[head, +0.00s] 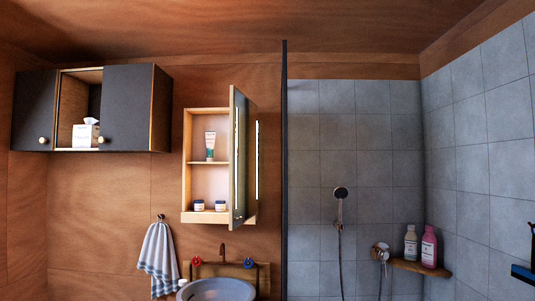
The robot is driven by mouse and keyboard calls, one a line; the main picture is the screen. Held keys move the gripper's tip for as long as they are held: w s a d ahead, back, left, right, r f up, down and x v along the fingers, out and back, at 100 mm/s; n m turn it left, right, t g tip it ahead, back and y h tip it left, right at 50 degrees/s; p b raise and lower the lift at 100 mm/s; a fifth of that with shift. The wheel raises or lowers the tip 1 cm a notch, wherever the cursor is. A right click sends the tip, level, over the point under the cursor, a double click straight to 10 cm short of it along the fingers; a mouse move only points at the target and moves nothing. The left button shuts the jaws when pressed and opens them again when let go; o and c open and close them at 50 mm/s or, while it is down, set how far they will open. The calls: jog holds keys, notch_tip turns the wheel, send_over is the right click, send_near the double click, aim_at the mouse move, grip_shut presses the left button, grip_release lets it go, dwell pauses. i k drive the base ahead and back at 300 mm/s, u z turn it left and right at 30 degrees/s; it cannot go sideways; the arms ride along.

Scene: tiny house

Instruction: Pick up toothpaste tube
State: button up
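The toothpaste tube (210,146) stands upright on the middle shelf of the open mirror cabinet (187,170). It is white with a teal-green part. It looks small and far off in the head view. My gripper does not show clearly; a dark and blue piece at the right edge may be part of my arm, but I cannot tell.
The cabinet's mirror door (239,160) stands swung open at its right. Two small jars sit on the cabinet's bottom shelf. The sink (217,290) is below. A dark-framed shower partition (284,170) stands to the right. A striped towel (158,258) hangs at the left.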

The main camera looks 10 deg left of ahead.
aim_at(210, 136)
jog(key=u, duration=1.25)
jog(key=i, duration=0.95)
jog(key=u, duration=0.7)
jog(key=i, duration=1.15)
jog(key=z, duration=0.95)
jog(key=i, duration=0.9)
jog(key=z, duration=0.8)
